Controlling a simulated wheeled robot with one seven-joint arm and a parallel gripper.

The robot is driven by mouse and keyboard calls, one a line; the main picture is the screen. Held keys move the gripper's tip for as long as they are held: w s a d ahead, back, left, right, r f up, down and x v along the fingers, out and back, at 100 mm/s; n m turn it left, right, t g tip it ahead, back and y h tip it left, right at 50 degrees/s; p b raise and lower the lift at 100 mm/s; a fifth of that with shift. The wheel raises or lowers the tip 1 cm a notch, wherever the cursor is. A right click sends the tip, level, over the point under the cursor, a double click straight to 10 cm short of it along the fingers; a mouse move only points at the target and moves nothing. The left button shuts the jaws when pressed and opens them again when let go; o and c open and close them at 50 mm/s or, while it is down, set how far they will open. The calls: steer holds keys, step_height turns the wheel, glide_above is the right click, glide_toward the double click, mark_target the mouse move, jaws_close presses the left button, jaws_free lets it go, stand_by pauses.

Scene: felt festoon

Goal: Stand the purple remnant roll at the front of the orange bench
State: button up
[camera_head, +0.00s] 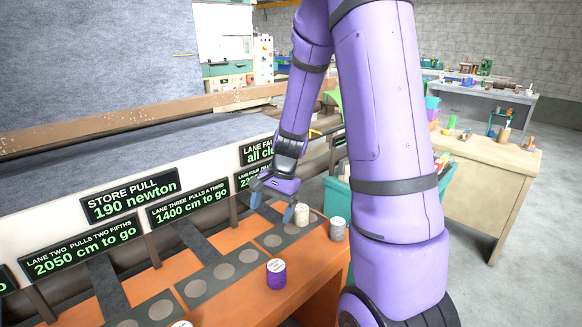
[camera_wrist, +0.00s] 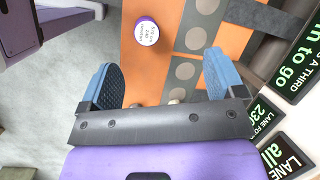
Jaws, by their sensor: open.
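The purple remnant roll (camera_head: 277,279) stands upright with a white labelled top on the orange bench (camera_head: 240,308), on the bare orange strip near the long edge, beside the row of grey discs. In the wrist view the roll (camera_wrist: 147,33) shows from above, beyond my fingertips. My gripper (camera_head: 272,205) is open over the far part of the bench, apart from the purple roll. Its two blue fingers also show in the wrist view (camera_wrist: 160,78), spread wide with nothing held between them.
A cream roll (camera_head: 302,214) and a grey roll (camera_head: 337,229) stand at the bench's far end, near my gripper. Another white top (camera_head: 182,324) is cut off at the bottom. Black lane signs (camera_head: 189,204) line the back. A tan table (camera_head: 485,170) stands right.

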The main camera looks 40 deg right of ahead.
steer(key=s+a+r+n+t+h, duration=0.2)
steer(key=s+a+r+n, duration=0.3)
steer(key=s+r, duration=0.4)
steer(key=s+a+r+n+t+h, duration=0.1)
steer(key=s+a+r+n, duration=0.4)
steer(key=r, duration=0.9)
steer(key=s+n+t, duration=0.1)
steer(key=s+n, duration=0.2)
steer(key=s, duration=0.2)
steer(key=shift+a+t+h, duration=0.2)
steer(key=shift+t+h, duration=0.1)
steer(key=shift+h, duration=0.1)
